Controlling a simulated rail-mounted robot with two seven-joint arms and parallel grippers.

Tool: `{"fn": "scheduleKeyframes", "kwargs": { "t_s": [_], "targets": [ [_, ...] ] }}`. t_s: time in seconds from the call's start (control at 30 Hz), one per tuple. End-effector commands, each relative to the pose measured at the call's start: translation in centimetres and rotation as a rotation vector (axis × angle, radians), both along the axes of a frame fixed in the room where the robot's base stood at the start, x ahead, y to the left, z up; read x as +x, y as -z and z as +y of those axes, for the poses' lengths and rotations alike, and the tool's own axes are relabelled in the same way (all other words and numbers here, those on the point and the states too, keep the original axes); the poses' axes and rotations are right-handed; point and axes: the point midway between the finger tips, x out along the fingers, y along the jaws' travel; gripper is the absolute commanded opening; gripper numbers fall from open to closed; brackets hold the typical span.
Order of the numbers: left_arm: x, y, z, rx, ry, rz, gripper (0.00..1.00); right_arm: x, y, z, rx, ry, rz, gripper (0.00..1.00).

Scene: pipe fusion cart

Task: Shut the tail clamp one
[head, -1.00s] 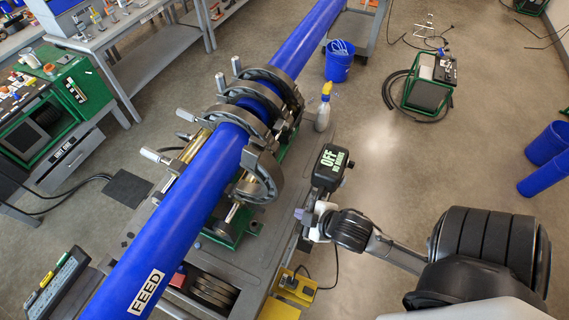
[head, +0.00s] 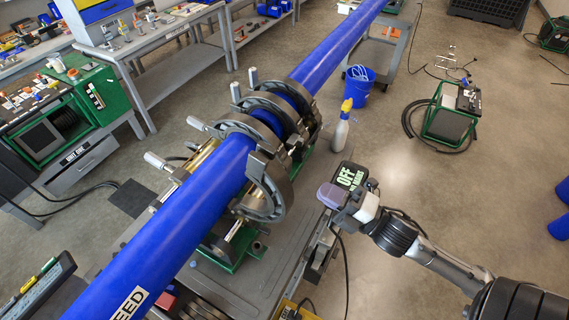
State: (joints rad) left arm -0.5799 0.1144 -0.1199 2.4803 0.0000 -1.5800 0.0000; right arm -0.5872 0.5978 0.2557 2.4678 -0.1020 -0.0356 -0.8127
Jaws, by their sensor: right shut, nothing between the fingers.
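A long blue pipe (head: 190,209) lies through a row of grey ring clamps on the fusion machine. The nearest clamp's curved half (head: 268,188) hangs swung out on the pipe's right side, looking open. The clamps behind it (head: 290,104) arch over the pipe. I cannot read which is tail clamp one. My right gripper (head: 331,196) is shut and empty, right of the open clamp half and apart from it. It overlaps the lower left of the black "OFF" box (head: 350,177) in the picture. My left gripper is out of view.
A spray bottle (head: 340,128) and a blue bucket (head: 358,82) stand beyond the clamps. Silver clamp handles (head: 158,162) stick out left of the pipe. A green unit (head: 451,113) with a black hose sits on the floor at right. The floor between is clear.

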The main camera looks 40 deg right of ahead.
Motion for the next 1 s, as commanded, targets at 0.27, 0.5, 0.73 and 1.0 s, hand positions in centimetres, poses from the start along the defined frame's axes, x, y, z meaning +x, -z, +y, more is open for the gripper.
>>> {"fn": "scheduleKeyframes", "kwargs": {
  "t_s": [0.27, 0.5, 0.73, 1.0],
  "targets": [
    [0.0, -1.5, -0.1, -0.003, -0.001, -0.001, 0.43, 4.2, -1.5, 1.2, 0.002, 0.001, -0.003, 0.0],
    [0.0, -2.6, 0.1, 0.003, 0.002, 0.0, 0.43, 7.3, -2.3, 2.2, 0.003, 0.001, -0.001, 0.0],
    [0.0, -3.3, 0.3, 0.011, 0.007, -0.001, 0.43, 9.5, -2.7, 2.9, 0.002, 0.001, 0.001, 0.0],
    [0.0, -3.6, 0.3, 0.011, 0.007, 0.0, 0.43, 10.4, -2.8, 3.2, 0.002, 0.0, 0.003, 0.0]
  ]
}}
